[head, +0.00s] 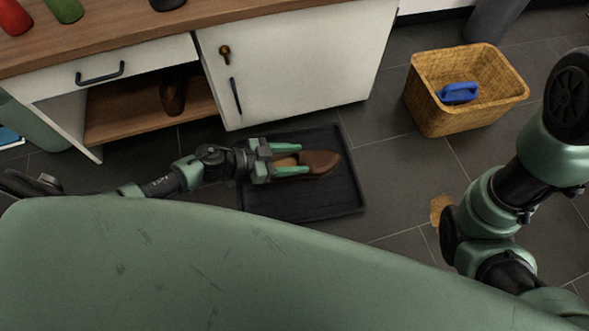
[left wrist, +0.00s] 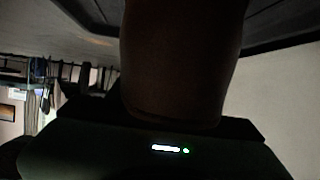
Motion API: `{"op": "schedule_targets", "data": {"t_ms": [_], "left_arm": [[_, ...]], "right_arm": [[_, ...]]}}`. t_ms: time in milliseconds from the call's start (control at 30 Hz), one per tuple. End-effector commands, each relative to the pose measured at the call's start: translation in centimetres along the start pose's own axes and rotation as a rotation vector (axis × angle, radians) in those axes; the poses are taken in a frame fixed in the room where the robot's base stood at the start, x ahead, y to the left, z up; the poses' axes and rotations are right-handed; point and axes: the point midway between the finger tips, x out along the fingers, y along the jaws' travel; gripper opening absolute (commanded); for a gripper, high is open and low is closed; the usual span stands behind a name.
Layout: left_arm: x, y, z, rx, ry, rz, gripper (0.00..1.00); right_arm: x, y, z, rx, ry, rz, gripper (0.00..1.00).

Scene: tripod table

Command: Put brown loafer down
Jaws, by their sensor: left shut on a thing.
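The brown loafer (head: 321,161) is between the green fingers of my left gripper (head: 290,161) in the head view, its toe pointing right. My left gripper is shut on it. The loafer is over a dark tray (head: 300,205) on the floor; I cannot tell whether it touches the tray. In the left wrist view the loafer (left wrist: 183,60) is a large dark shape that fills the upper middle. The fingertips of my right gripper do not show; only parts of that arm are at the right of the head view.
A wicker basket (head: 465,111) holding a blue object (head: 458,93) stands at the upper right. Tiled floor is clear between tray and basket.

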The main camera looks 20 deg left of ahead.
Motion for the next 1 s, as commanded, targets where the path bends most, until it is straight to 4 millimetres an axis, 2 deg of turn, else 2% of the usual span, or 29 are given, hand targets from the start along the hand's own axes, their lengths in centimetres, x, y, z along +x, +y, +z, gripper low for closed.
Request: {"op": "schedule_targets", "data": {"t_ms": [233, 400, 767, 800, 867, 900, 1000], "left_arm": [[0.8, -0.1, 1.8, 0.001, 0.002, -0.002, 0.00], [1.7, -0.1, 3.9, 0.001, 0.002, -0.001, 0.00], [1.7, -0.1, 3.9, 0.001, 0.001, -0.001, 0.00], [1.7, -0.1, 4.1, 0.000, -0.001, -0.001, 0.54], [1.7, -0.1, 4.1, 0.000, -0.001, -0.001, 0.71], [1.7, -0.1, 4.1, 0.000, -0.001, -0.001, 0.74], [1.7, 0.0, 4.1, 0.001, -0.001, -0.001, 0.74]], "right_arm": [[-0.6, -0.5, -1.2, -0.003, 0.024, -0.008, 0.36], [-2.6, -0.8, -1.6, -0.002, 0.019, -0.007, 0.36], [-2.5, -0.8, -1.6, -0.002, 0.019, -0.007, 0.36], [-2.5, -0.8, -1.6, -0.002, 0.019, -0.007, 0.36], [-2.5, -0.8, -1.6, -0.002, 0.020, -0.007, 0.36], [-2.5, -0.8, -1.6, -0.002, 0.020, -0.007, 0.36], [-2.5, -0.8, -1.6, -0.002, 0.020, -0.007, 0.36]]}}
